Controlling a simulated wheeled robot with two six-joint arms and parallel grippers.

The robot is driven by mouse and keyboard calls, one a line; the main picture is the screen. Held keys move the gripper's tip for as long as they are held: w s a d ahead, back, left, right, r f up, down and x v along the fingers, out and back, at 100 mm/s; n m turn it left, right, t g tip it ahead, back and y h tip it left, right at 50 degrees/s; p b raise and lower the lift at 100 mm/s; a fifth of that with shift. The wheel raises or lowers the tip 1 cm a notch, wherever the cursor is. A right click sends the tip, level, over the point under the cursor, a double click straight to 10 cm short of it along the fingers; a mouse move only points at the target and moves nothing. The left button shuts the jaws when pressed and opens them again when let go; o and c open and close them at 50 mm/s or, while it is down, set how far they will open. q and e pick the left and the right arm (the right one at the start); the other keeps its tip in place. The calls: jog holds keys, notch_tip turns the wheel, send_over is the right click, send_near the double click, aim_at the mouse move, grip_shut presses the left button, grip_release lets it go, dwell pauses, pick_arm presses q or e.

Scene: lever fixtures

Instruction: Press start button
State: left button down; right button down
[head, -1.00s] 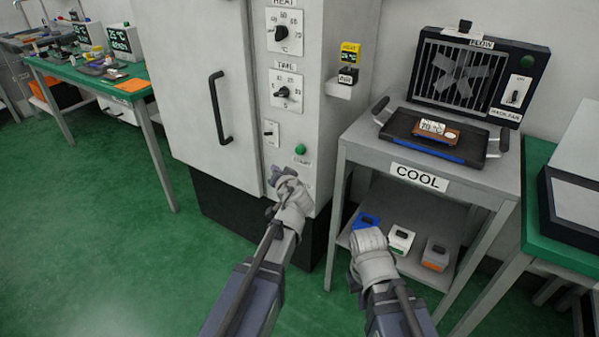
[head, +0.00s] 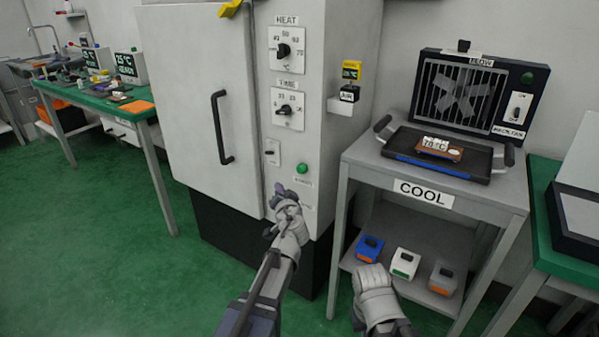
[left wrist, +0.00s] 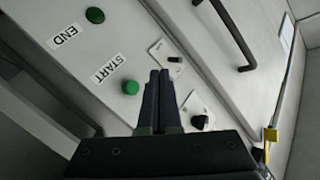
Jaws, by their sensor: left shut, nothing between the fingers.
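The start button (head: 302,168) is a round green button on the front of the white cabinet, below the time dial. In the left wrist view the start button (left wrist: 130,87) sits beside its START label (left wrist: 106,69). A second green button (left wrist: 95,15) is next to the END label (left wrist: 62,35). My left gripper (head: 279,189) is shut and empty, below and left of the start button in the head view. Its fingertips (left wrist: 160,72) show right of the button in the wrist view. I cannot tell their distance from the panel. My right gripper (head: 372,276) is low, its fingers unclear.
The cabinet (head: 190,60) has a door handle (head: 221,128), a heat dial (head: 284,50), a time dial (head: 284,110) and a small switch (head: 271,152). The COOL table (head: 350,190) stands to the right, with a tray and fan on top. Green floor (head: 90,240) is open at left.

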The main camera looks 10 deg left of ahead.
pick_arm(q)
send_near(297, 169)
jog(key=shift+w+a+f, duration=0.2)
jog(key=shift+w+a, duration=0.4)
jog(key=shift+w, duration=0.1)
jog(key=shift+w+a+f, duration=0.2)
jog(key=shift+w+a, duration=0.4)
jog(key=shift+w, duration=0.1)
jog(key=shift+w+a+f, duration=0.2)
jog(key=shift+w+a, duration=0.4)
jog(key=shift+w, duration=0.1)
jog(key=shift+w, duration=0.15)
dwell(0.3)
jog(key=shift+w+d, duration=0.1)
jog(key=shift+w, duration=0.15)
jog(key=shift+w+d, duration=0.2)
jog(key=shift+w, duration=0.35)
dwell(0.8)
jog(key=shift+s, duration=0.2)
jog(key=shift+s+a, duration=0.3)
jog(key=shift+s, duration=0.45)
jog(key=shift+s, duration=0.15)
jog(key=shift+s+a, duration=0.3)
jog(key=shift+s, duration=0.45)
jog(key=shift+s+a, duration=0.3)
jog(key=shift+s, duration=0.4)
jog(key=shift+s+a, duration=0.25)
jog(key=shift+s, duration=0.5)
